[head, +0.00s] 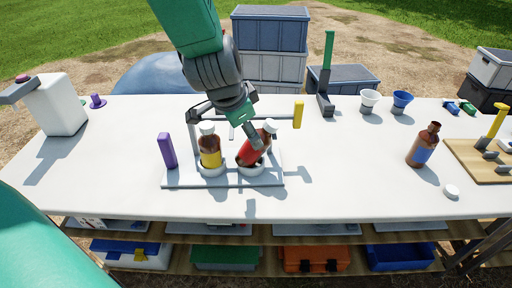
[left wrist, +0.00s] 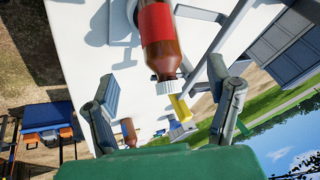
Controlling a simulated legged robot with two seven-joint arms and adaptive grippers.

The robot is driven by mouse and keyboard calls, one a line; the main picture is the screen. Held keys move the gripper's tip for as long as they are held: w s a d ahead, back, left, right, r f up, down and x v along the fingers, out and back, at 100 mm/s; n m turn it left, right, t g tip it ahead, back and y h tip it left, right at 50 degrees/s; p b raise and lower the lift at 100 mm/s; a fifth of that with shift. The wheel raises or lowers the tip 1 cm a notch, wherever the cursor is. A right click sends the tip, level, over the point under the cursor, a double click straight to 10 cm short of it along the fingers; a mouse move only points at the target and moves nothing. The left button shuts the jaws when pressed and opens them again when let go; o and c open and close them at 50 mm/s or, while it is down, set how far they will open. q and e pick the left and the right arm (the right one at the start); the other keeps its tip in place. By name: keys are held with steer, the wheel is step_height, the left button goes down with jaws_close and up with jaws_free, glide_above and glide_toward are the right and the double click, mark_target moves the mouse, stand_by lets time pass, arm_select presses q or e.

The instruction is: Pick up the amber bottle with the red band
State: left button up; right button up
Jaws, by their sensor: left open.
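The amber bottle with the red band (head: 250,154) has a white cap and leans to the right in a white ring of the small rack (head: 225,182). In the left wrist view the red-banded bottle (left wrist: 157,24) points its cap between my fingers. My left gripper (head: 246,126) comes down from above, close to its neck, and partly covers it in the head view. In the left wrist view my left gripper (left wrist: 162,84) is open, a finger on either side of the cap; contact cannot be told. My right gripper is not in view.
A yellow-banded amber bottle (head: 210,150) stands close left in the same rack, with a purple upright (head: 167,151) beyond it. A blue-labelled amber bottle (head: 423,147) and a loose white cap (head: 451,191) are at right. The table's front middle is clear.

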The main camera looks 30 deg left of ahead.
arm_select(q)
steer(key=b+x, duration=0.1)
steer(key=x, duration=0.6)
steer(key=b+x, duration=0.2)
steer(key=x, duration=0.2)
steer(key=shift+s+a+f, duration=0.1)
steer(key=shift+s+f, duration=0.05)
steer(key=shift+f, duration=0.05)
steer(key=shift+w+a+f, duration=0.1)
steer(key=shift+w+f, duration=0.2)
steer(key=shift+f, duration=0.15)
steer(key=shift+r, duration=0.1)
jaws_close()
steer(key=shift+r, duration=0.1)
steer(key=shift+r+p, duration=1.7)
steer(key=shift+p, duration=0.4)
steer(key=shift+s, duration=0.1)
